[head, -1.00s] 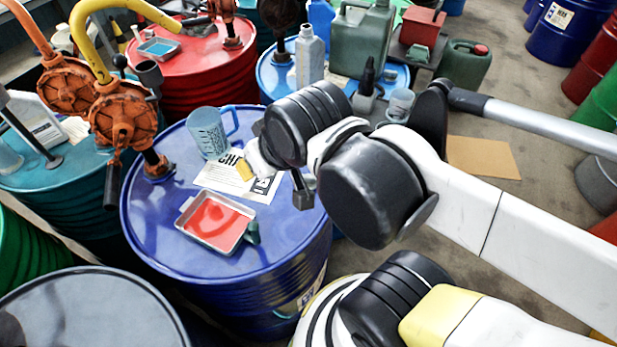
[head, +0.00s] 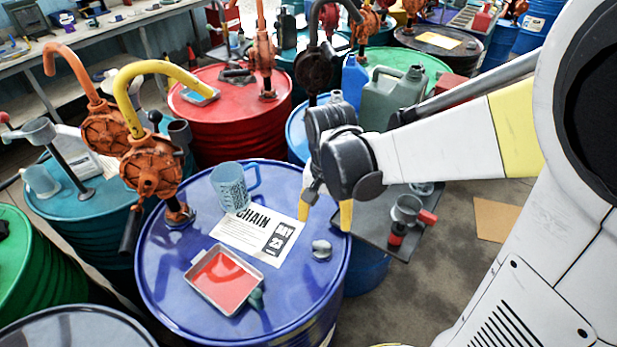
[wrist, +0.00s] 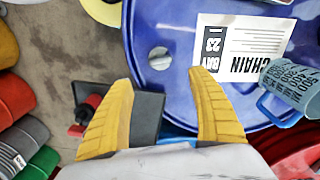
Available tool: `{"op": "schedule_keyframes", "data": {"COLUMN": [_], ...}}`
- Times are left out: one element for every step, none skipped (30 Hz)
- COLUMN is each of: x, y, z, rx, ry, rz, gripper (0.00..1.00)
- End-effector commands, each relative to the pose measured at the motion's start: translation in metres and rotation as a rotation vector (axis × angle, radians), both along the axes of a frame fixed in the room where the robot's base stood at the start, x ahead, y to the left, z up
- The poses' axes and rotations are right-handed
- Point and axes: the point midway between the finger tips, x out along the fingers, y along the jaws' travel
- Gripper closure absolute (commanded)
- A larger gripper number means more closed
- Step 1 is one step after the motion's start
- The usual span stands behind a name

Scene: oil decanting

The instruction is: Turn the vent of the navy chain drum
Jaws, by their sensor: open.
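The navy chain drum (head: 165,262) stands upright in the middle of the head view, with a white CHAIN label (head: 262,232) on its lid. Its vent, a small grey knob (head: 321,249), sits on the lid near the right rim; it also shows in the wrist view (wrist: 159,58), ahead of the fingers and between their lines. My gripper (head: 325,215) is above the lid's right edge, its yellow fingers pointing down, wide apart and empty. In the wrist view the two fingers (wrist: 165,100) frame a gap and do not touch the vent.
On the lid stand a blue measuring jug (head: 230,187), a tray of red liquid (head: 226,280) and an orange hand pump with a yellow spout (head: 150,165). A red drum (head: 230,125) stands behind. A dark tray (head: 375,225) with a funnel is right of the drum.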

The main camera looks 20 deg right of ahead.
Motion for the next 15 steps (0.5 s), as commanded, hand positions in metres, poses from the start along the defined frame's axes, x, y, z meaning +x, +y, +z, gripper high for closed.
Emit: {"op": "schedule_keyframes", "data": {"x": [0.000, 0.000, 0.000, 0.000, 0.000, 0.000, 0.001, 0.000, 0.000, 0.000, 0.000, 0.000, 0.000, 0.000, 0.000], "y": [0.000, 0.000, 0.000, 0.000, 0.000, 0.000, 0.000, 0.000, 0.000, 0.000, 0.000, 0.000, 0.000, 0.000, 0.000], "z": [-0.006, -0.010, -0.016, -0.022, -0.028, -0.036, -0.043, -0.049, -0.057, -0.064, -0.069, -0.077, -0.082, -0.086, -0.091], "rx": [0.000, 0.000, 0.000, 0.000, 0.000, 0.000, 0.000, 0.000, 0.001, 0.000, 0.000, 0.000, 0.000, 0.000, 0.000], "ry": [0.002, 0.002, 0.002, 0.002, 0.001, 0.001, 0.001, 0.001, 0.001, 0.000, 0.000, 0.000, 0.000, 0.000, 0.000], "rz": [-0.002, -0.002, -0.002, -0.002, -0.002, -0.001, -0.001, -0.001, -0.001, 0.000, 0.000, 0.000, 0.000, 0.000, 0.000], "gripper": [0.32, 0.32, 0.32, 0.32, 0.32, 0.32, 0.32, 0.32, 0.32, 0.32, 0.32, 0.32, 0.32, 0.32, 0.32]}}
